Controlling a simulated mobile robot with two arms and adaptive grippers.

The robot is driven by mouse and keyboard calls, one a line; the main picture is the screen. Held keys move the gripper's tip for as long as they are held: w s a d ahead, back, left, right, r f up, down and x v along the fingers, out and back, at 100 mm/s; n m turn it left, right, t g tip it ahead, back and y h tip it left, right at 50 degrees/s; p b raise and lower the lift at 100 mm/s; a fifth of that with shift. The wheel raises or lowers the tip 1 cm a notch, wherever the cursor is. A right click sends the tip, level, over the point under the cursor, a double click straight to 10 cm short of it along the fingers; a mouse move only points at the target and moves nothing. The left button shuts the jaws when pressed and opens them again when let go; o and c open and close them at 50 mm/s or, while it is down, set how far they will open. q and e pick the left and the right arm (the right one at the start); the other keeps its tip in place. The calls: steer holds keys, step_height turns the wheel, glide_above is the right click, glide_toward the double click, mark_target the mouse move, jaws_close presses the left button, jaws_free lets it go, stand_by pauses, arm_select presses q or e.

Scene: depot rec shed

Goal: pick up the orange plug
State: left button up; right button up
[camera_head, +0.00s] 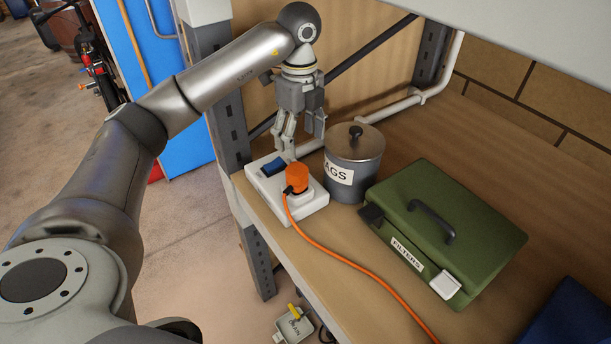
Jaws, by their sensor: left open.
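The orange plug (296,177) sits upright in a white socket block (313,202) on the wooden shelf. The block has a blue rocker switch (274,166) beside the plug. An orange cord runs from the plug across the shelf towards the front right. My left gripper (302,150) points down just behind the plug, over the far end of the block. Its fingers are apart, with nothing seen between them. I cannot tell whether a fingertip touches the block. My right gripper is not in view.
A grey lidded tin (354,160) stands right of the block, close to the gripper. A green box (455,225) labelled "FILTERS" is further right. A shelf post (228,125) rises at the left. A blue object (575,318) lies at the lower right. Shelf behind the box is clear.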

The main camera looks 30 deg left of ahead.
mark_target(297, 169)
arm_select(q)
steer(key=f, duration=0.1)
steer(key=s+f, duration=0.1)
steer(key=f+p, duration=0.1)
steer(key=shift+s+f, duration=0.1)
steer(key=shift+s, duration=0.25)
steer(key=shift+w+f, duration=0.1)
steer(key=shift+f, duration=0.2)
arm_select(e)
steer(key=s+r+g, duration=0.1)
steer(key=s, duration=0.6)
arm_select(q)
steer(key=shift+w+f+p, duration=0.1)
steer(key=shift+f+p, duration=0.2)
steer(key=f+p, duration=0.2)
steer(key=f, duration=0.2)
steer(key=shift+s, duration=0.2)
steer(key=shift+f, duration=0.3)
steer(key=shift+w+f, duration=0.1)
steer(key=shift+c, duration=1.7)
steer(key=c, duration=0.5)
steer(key=shift+c, duration=1.3)
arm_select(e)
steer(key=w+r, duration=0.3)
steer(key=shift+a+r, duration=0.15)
